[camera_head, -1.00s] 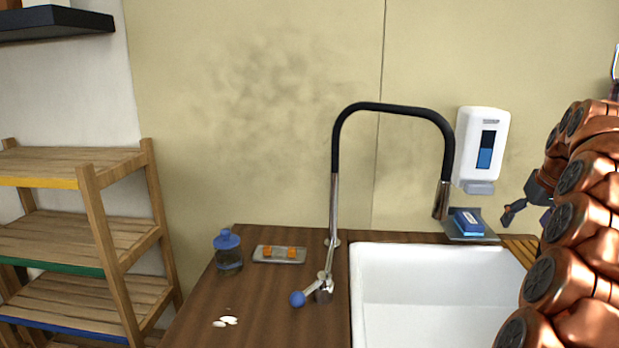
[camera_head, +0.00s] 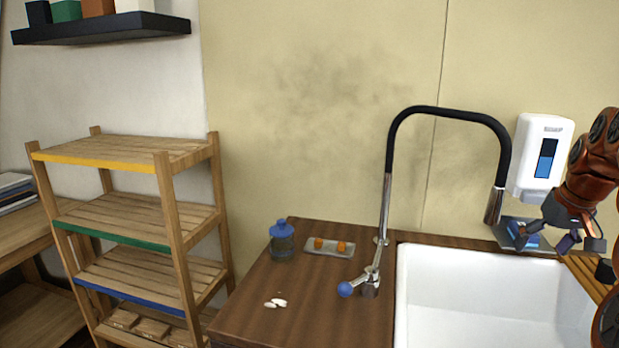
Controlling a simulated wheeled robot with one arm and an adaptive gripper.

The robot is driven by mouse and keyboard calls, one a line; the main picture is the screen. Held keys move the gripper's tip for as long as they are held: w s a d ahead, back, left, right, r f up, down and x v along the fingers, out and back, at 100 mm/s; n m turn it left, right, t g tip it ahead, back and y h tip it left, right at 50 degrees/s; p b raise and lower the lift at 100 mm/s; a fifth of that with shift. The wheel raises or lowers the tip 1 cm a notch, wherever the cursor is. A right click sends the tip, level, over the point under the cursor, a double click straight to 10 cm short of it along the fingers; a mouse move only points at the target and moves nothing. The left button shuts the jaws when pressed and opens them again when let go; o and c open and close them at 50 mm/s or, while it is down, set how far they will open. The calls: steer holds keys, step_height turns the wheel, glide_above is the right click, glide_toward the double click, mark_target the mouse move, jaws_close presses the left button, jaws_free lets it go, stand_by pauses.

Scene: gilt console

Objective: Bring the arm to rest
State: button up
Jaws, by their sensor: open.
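My arm, copper-coloured with dark joint caps, comes in from the right edge in the head view. My gripper (camera_head: 546,240) is at its end, in front of the wall below the white soap dispenser (camera_head: 540,158). Its dark fingers are apart and I see nothing held between them. They overlap in the picture with a blue sponge (camera_head: 527,232) on a small ledge behind the sink; whether they touch it I cannot tell.
A white sink (camera_head: 490,295) with a tall black-hosed tap (camera_head: 447,112) fills the right. The brown counter (camera_head: 300,325) holds a blue-lidded jar (camera_head: 282,241), a tray (camera_head: 330,252) with orange pieces and white bits (camera_head: 275,303). A wooden shelf (camera_head: 130,220) stands left.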

steer(key=s+a+f+n+g, duration=0.1)
steer(key=s+a, duration=0.2)
steer(key=a, duration=0.4)
steer(key=s+a+f+g+y+p, duration=0.1)
steer(key=s+a+f, duration=0.15)
steer(key=a, duration=0.55)
steer(key=s+a+f+n, duration=0.1)
steer(key=s+a, duration=0.3)
steer(key=a, duration=0.3)
steer(key=s+a+f+g, duration=0.1)
steer(key=s+a+f, duration=0.2)
steer(key=s, duration=0.4)
steer(key=s+a+f+g+p, duration=0.1)
steer(key=s+a+f, duration=0.2)
steer(key=s, duration=0.5)
steer(key=s+a+f+g+h, duration=0.1)
steer(key=s+a+f, duration=0.2)
steer(key=s, duration=0.4)
steer(key=shift+s+f+p, duration=0.15)
steer(key=shift+s+p, duration=0.25)
steer(key=shift+a, duration=0.1)
steer(key=shift+c, duration=0.2)
